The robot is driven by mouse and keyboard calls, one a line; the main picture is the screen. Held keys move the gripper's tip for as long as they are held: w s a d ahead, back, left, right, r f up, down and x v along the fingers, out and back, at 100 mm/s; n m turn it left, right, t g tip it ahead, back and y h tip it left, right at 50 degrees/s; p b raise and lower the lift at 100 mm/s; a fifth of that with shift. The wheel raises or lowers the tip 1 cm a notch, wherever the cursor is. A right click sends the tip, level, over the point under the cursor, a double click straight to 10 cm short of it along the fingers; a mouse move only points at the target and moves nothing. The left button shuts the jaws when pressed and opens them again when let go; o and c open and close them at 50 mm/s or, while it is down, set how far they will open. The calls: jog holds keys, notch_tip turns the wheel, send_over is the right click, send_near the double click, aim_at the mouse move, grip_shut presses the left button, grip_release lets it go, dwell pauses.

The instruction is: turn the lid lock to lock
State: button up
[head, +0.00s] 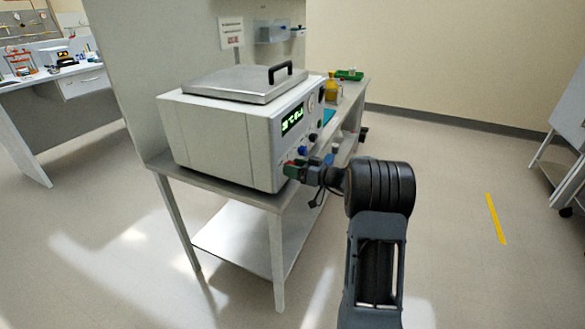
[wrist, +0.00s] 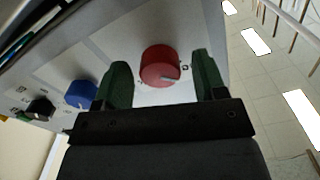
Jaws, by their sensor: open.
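The lid lock appears to be the red knob (wrist: 161,67) on the front panel of the grey-white box-shaped device (head: 215,138); its label is too small to read. A pale pointer mark on the knob points to the right in the wrist view. My gripper (wrist: 163,82) is open, with its green fingers on either side of the red knob and gaps visible between them and it. In the head view my gripper (head: 292,170) is at the lower front corner of the device. The metal lid (head: 240,82) with a black handle lies flat on top.
A blue knob (wrist: 81,94) and a black knob (wrist: 41,107) sit left of the red knob. The device stands on a bench (head: 225,190) against a grey partition (head: 170,40). A yellow container (head: 332,90) stands farther along the bench. The floor to the right is open.

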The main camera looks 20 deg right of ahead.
jog(key=shift+w+a, duration=0.2)
jog(key=c, duration=0.9)
